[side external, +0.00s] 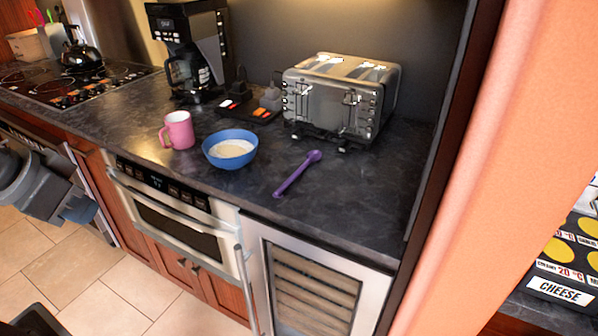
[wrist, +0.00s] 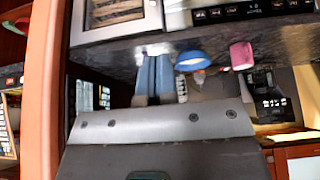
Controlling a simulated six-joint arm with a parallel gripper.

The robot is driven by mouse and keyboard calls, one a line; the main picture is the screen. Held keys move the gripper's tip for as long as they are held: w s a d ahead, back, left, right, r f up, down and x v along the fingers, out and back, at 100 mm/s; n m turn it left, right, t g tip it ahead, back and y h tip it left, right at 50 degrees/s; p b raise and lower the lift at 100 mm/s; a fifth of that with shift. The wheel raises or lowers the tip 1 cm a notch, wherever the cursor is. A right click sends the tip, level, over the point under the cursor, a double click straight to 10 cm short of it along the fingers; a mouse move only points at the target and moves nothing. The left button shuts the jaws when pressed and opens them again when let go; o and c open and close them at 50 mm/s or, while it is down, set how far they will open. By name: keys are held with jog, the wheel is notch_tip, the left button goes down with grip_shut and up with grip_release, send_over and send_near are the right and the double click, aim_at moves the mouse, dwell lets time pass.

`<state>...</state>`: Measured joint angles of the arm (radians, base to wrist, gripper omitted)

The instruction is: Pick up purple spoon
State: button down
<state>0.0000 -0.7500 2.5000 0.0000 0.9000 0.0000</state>
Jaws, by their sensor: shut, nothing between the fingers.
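The purple spoon (side external: 298,173) lies flat on the dark countertop, to the right of the blue bowl and in front of the toaster. Its round end points up and right, and its handle end lies near the counter's front edge. My gripper (wrist: 154,60) shows in the wrist view with its two bluish fingers together and nothing between them. My gripper is apart from the spoon.
The blue bowl (side external: 231,147) holds pale contents, with a pink mug (side external: 179,130) at its left. A silver toaster (side external: 335,95) stands behind the spoon, a coffee maker (side external: 194,55) farther left. The dark countertop (side external: 345,205) is clear right of the spoon. An orange wall (side external: 500,130) bounds the right.

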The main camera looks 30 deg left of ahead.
jog(key=c, duration=1)
grip_release()
jog(key=shift+c, duration=0.2)
jog(key=shift+r, duration=0.1)
jog(key=w+d+r+g, duration=0.2)
jog(key=w+r, duration=0.4)
jog(key=w, duration=0.5)
jog(key=g, duration=0.4)
send_over(280, 189)
notch_tip(280, 189, down, 10)
notch_tip(280, 189, down, 14)
jog(key=shift+r, duration=0.1)
